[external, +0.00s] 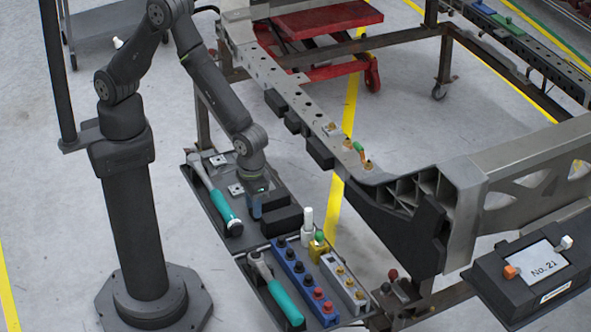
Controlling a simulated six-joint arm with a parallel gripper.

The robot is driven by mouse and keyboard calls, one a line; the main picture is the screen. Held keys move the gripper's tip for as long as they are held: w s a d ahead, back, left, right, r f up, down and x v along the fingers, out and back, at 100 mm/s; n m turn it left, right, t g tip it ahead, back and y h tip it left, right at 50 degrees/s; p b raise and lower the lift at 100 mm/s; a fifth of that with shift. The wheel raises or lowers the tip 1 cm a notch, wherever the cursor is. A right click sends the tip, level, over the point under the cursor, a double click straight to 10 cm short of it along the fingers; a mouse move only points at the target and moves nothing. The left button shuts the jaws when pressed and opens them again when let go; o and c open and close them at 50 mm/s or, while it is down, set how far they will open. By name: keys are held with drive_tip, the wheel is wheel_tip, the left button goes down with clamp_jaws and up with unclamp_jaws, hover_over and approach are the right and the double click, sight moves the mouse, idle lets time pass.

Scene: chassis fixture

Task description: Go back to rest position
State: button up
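My gripper (255,212) points down over the dark tool tray (183,170), beside two black blocks, one at the back (275,199) and one in front (283,221). Its fingers are small and partly lost against the dark tray, so I cannot tell whether they are open or shut. I see no object clearly held in it. My arm is bent, reaching from its base at the left down to the tray.
A teal-handled tool (222,205) lies left of my gripper. In front are another teal-handled tool (285,300), a blue socket rail (300,275), a grey rail (343,284) and a white upright peg (307,223). The metal chassis frame (310,115) rises to the right.

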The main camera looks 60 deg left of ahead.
sight(255, 253)
drive_tip(key=shift+r, duration=0.8)
drive_tip(key=shift+f, duration=0.1)
wheel_tip(255, 253, down, 17)
drive_tip(key=shift+f, duration=0.15)
idle(0.5)
